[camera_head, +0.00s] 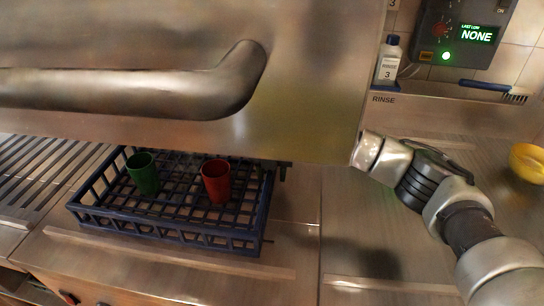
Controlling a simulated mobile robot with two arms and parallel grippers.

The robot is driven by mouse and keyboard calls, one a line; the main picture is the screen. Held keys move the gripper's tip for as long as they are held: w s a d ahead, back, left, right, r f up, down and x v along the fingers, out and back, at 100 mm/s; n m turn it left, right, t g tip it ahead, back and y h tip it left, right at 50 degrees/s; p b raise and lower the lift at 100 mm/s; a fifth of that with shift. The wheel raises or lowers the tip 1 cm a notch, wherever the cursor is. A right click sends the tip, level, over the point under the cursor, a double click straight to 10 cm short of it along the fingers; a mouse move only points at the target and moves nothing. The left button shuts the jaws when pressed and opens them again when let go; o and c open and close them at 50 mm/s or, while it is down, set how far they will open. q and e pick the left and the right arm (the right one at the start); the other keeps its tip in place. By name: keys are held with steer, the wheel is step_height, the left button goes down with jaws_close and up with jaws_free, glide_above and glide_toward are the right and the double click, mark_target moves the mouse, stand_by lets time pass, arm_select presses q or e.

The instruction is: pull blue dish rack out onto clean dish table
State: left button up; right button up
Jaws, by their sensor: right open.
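The blue dish rack (165,232) sits under the raised metal hood (310,110), its far part hidden behind the hood. A green cup (143,174) and a red cup (216,181) stand upright in it. My right arm comes in from the lower right and passes behind the hood's right edge. Dark parts of my right gripper (283,172) show just below the hood, at the rack's far right corner. The gripper is open; most of it is hidden, and I cannot tell whether it touches the rack. My left gripper is not in view.
A ridged metal table (38,185) lies left of the rack. A flat steel counter (360,215) lies to the right, mostly clear, with a yellow bowl (528,163) at its far right. The hood's thick handle (150,92) juts out above the rack.

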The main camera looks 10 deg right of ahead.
steer(key=shift+f, duration=0.3)
jaws_close()
steer(key=shift+r, duration=0.1)
stand_by(1.2)
